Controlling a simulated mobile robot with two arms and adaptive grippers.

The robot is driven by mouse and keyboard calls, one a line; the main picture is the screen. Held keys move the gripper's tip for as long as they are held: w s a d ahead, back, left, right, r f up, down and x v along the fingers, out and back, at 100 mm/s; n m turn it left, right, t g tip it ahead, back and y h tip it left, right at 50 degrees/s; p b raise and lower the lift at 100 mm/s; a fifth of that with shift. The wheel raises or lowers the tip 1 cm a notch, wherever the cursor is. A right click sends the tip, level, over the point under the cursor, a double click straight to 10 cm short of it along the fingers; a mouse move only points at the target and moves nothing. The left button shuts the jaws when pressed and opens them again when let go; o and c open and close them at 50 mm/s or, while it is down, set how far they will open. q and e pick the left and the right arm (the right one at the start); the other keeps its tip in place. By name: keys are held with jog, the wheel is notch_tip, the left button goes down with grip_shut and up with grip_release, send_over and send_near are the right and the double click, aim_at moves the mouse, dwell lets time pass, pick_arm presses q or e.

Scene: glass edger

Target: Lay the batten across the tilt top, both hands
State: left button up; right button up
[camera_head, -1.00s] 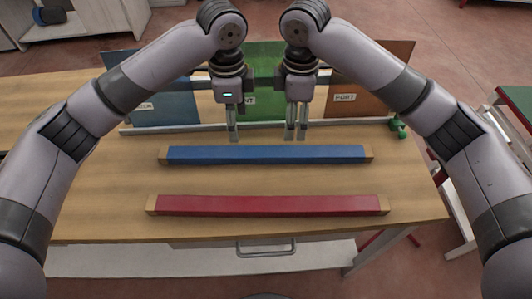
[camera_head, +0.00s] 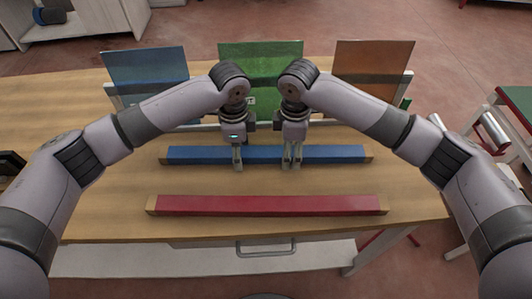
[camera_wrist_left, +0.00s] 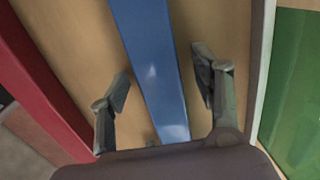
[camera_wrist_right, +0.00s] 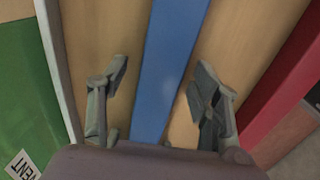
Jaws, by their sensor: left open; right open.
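Two battens lie flat on the wooden table (camera_head: 110,195): a blue one (camera_head: 205,154) with wood-coloured ends, and a red one (camera_head: 265,205) nearer me. My left gripper (camera_head: 238,165) and right gripper (camera_head: 291,165) are at the middle of the blue batten, close together. In the left wrist view the open fingers (camera_wrist_left: 162,75) stand on either side of the blue batten (camera_wrist_left: 150,60), apart from it. The right wrist view shows the same, with open fingers (camera_wrist_right: 162,72) around the blue batten (camera_wrist_right: 165,75). I cannot tell which surface is the tilt top.
Blue (camera_head: 145,72), green (camera_head: 262,62) and orange (camera_head: 372,70) panels stand along the table's back behind a pale rail. A label ending in "ENT" (camera_wrist_right: 22,166) is on the green one. A drawer handle (camera_head: 266,247) is at the front. A green-topped table (camera_head: 518,100) stands right.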

pick_arm(q)
jog(key=shift+c, duration=0.2)
pick_arm(e)
jog(key=shift+c, duration=0.2)
pick_arm(q)
grip_shut()
pick_arm(e)
grip_shut()
